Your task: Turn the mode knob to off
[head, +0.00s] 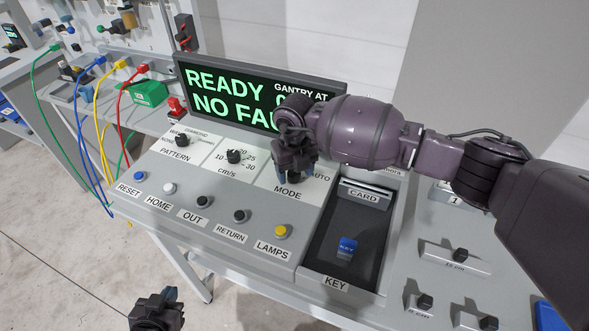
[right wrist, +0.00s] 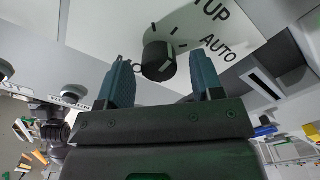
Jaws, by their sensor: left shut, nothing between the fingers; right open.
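The mode knob (right wrist: 158,62) is a black round knob on a white plate, seen in the right wrist view. Tick marks and the words "UP" and "AUTO" (right wrist: 217,48) lie beside it. I cannot tell its setting. My right gripper (right wrist: 161,66) is open, with one blue-green finger on each side of the knob; contact is not clear. In the head view my right gripper (head: 293,175) hangs over the mode plate (head: 311,190) and hides the knob. My left gripper (head: 158,304) is shut and empty at the bottom edge, in front of the console.
The display (head: 225,92) reads "READY" and "NO FAU...", partly hidden by my right arm. The pattern knob (head: 182,140) and speed knob (head: 234,156) stand left of the mode plate. Several push buttons, including yellow (head: 281,231), line the front. A dark key tray (head: 325,254) is to the right.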

